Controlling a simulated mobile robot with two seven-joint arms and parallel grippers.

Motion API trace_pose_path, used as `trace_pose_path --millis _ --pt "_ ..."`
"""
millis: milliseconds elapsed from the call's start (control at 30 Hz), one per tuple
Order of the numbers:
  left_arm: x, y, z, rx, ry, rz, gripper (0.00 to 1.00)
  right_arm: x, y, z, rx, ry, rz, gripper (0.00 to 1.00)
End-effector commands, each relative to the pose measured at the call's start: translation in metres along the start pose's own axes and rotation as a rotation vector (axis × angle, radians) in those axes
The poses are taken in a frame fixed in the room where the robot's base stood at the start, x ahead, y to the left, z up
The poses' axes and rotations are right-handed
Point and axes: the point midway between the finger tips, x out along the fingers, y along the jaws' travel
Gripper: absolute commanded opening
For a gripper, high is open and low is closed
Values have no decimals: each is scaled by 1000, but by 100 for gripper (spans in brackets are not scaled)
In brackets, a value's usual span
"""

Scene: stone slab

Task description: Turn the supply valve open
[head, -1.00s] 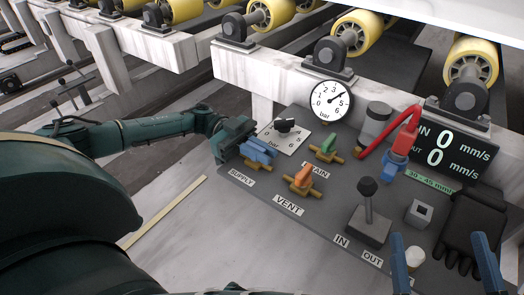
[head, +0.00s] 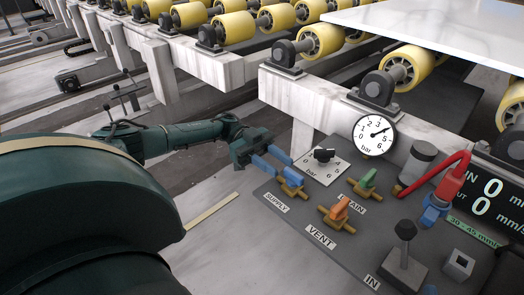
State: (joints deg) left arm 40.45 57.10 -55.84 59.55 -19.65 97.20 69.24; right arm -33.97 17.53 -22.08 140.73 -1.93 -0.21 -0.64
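The supply valve is a brass body with a blue handle (head: 292,178), at the left end of the dark panel (head: 300,236) above the SUPPLY label (head: 276,203). Its handle looks roughly in line with the brass body. My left gripper (head: 274,158) is just left of and behind the valve, its two blue fingers apart and pointing at it. Nothing shows between them; whether a fingertip touches the handle I cannot tell. Only a bit of blue from my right gripper (head: 429,289) shows at the bottom edge.
The orange vent valve (head: 339,209), green drain valve (head: 367,180) and black knob (head: 324,155) are close by. The gauge (head: 375,135) reads near 4 bar. A lever (head: 404,240) and red-handled part (head: 450,184) stand at right. Rollers and a pale slab (head: 440,32) lie behind.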

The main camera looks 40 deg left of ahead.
Motion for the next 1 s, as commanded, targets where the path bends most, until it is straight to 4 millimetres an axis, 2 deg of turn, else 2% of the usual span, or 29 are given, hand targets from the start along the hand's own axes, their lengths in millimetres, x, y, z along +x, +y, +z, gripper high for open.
trace_pose_path --millis 100,200,400,633,1000 --pt "-23 -1 1 1 1 -4 35 -1 0 4 6 -4 5 93" --pt "-37 -1 1 0 1 -2 35 -2 0 6 11 -5 7 93" --pt "-53 0 1 1 2 0 35 -2 0 3 14 6 7 93" --pt "-57 0 0 0 2 2 35 1 1 -7 3 32 1 93" --pt "-57 0 0 0 2 1 35 0 0 -4 -3 25 -7 93"
